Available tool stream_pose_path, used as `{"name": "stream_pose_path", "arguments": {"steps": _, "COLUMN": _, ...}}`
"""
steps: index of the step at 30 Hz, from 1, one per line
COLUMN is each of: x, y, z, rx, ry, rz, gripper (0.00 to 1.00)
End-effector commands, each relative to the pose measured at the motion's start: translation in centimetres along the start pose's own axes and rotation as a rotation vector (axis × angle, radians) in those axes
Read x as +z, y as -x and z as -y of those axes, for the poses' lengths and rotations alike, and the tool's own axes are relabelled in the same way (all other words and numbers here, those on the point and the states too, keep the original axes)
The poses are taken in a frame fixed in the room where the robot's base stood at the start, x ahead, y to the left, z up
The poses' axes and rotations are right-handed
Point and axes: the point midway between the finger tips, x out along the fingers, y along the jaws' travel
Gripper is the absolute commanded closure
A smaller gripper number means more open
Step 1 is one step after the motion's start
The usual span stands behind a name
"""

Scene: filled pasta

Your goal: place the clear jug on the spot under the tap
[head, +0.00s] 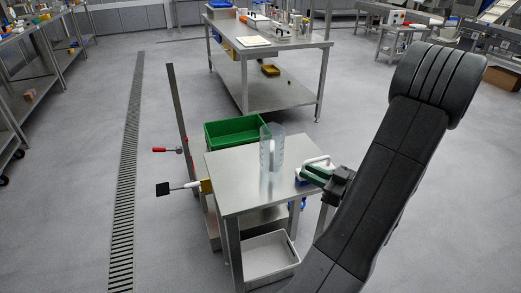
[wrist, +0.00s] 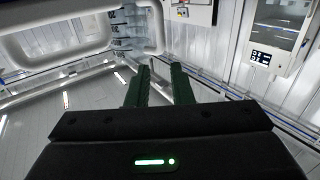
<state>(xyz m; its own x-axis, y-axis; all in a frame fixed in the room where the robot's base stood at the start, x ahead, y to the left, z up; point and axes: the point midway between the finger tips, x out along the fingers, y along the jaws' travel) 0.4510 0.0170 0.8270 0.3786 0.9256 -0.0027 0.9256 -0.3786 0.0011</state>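The clear jug (head: 278,148) stands upright on the small steel table (head: 240,164). In the wrist view a clear, marked surface that looks like the jug (wrist: 120,30) shows beyond the fingers. My gripper (head: 309,172) is at the table's right side, to the right of the jug and apart from it. In the wrist view its two green fingers (wrist: 160,82) are spread with a gap between them. I see nothing clearly gripped. I cannot make out a tap or the spot under it.
A white-handled thing with a blue base (head: 320,163) sits at the table's right edge, close to my fingers. A green crate (head: 237,131) is behind the table. A grey bin (head: 270,256) is below. A post (head: 178,105) and levers stand at the left. A larger bench (head: 270,65) is behind.

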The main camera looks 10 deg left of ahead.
Motion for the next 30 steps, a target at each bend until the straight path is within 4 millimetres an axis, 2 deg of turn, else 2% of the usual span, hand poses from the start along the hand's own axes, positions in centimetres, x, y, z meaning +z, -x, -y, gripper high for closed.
{"name": "stream_pose_path", "arguments": {"steps": 15, "x": 0.0, "y": -6.7, "z": 0.1, "rx": -0.004, "ry": 0.000, "rz": 0.001, "gripper": 0.80}}
{"name": "stream_pose_path", "arguments": {"steps": 26, "x": 0.0, "y": -8.6, "z": 0.1, "rx": -0.002, "ry": 0.000, "rz": 0.001, "gripper": 0.80}}
{"name": "stream_pose_path", "arguments": {"steps": 30, "x": -0.1, "y": -10.3, "z": 0.2, "rx": -0.005, "ry": 0.001, "rz": 0.000, "gripper": 0.80}}
